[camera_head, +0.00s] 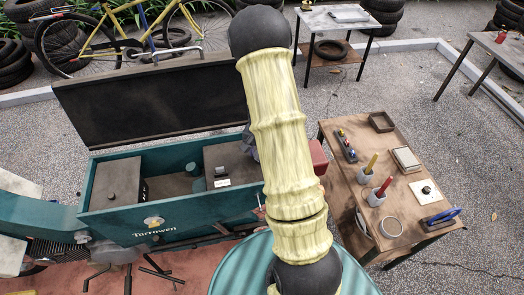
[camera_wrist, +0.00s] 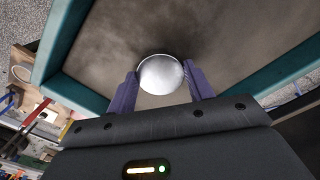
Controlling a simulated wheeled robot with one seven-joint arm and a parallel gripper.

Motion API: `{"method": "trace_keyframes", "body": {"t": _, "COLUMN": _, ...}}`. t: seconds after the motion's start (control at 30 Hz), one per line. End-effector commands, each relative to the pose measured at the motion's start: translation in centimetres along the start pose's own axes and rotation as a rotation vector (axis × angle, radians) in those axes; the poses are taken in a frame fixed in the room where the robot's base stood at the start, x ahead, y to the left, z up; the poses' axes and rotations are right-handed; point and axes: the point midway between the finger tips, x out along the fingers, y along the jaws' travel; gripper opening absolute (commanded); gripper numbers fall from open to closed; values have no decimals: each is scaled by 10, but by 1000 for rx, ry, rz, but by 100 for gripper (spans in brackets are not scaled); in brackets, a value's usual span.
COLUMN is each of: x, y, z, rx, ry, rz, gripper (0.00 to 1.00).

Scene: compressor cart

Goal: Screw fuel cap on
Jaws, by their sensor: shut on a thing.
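A round, shiny silver cap (camera_wrist: 160,74), which looks like the fuel cap, sits between the two purple fingers of my gripper (camera_wrist: 162,84) in the wrist view. The fingers are shut on its sides. Beyond it is a brown, dusty flat surface (camera_wrist: 220,35) inside teal walls. I cannot tell whether the cap touches a filler neck, as whatever is under it is hidden. In the head view, the teal compressor cart (camera_head: 110,222) stands with its dark lid (camera_head: 150,95) open. My arm crosses in front of its right end and hides the cap and fingers.
The raised lid stands behind the cart's bay. Inside the bay is a brown box (camera_head: 230,165). Bicycles (camera_head: 120,35) and tyres are at the back.

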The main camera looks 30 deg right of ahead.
Motion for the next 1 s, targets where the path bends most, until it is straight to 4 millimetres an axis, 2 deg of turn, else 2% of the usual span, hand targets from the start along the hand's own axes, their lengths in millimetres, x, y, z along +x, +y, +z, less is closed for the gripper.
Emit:
{"method": "trace_keyframes", "body": {"t": 0.3, "x": -2, "y": -1, "z": -1, "rx": 39, "ry": 4, "rz": -2, "gripper": 29}}
{"method": "trace_keyframes", "body": {"t": 0.6, "x": -3, "y": -1, "z": -2, "rx": 302, "ry": 4, "rz": -3, "gripper": 29}}
{"method": "trace_keyframes", "body": {"t": 0.87, "x": -2, "y": -2, "z": -2, "rx": 311, "ry": 6, "rz": -4, "gripper": 29}}
{"method": "trace_keyframes", "body": {"t": 1.0, "x": -4, "y": -2, "z": -2, "rx": 384, "ry": 5, "rz": -3, "gripper": 29}}
